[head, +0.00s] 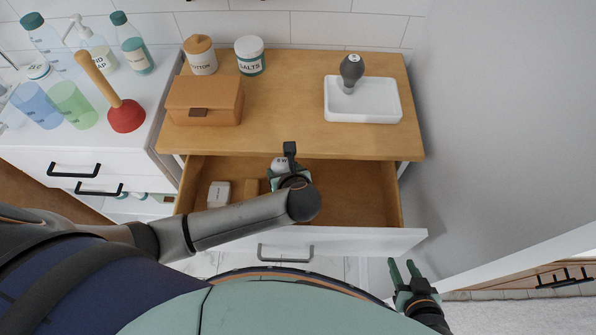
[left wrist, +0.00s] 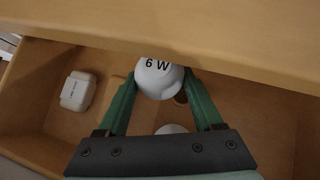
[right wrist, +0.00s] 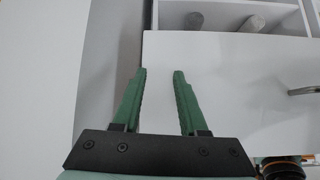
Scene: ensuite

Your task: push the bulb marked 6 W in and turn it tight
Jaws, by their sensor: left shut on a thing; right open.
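The white bulb marked 6 W (left wrist: 158,77) sits between the fingers of my left gripper (left wrist: 160,95), which is shut on it inside the open drawer. In the head view the bulb (head: 281,163) shows partly, with my left gripper (head: 287,180) over it. The lower part of the bulb and any socket under it are hidden. A white rounded thing (left wrist: 171,129) shows partly behind the gripper's palm in the left wrist view. My right gripper (head: 403,270) is open and empty, low in front of the drawer's right end; it also shows in the right wrist view (right wrist: 160,75).
The open drawer (head: 350,215) holds a small white box (head: 218,194) at its left. A grey wall (head: 480,120) is at the right.

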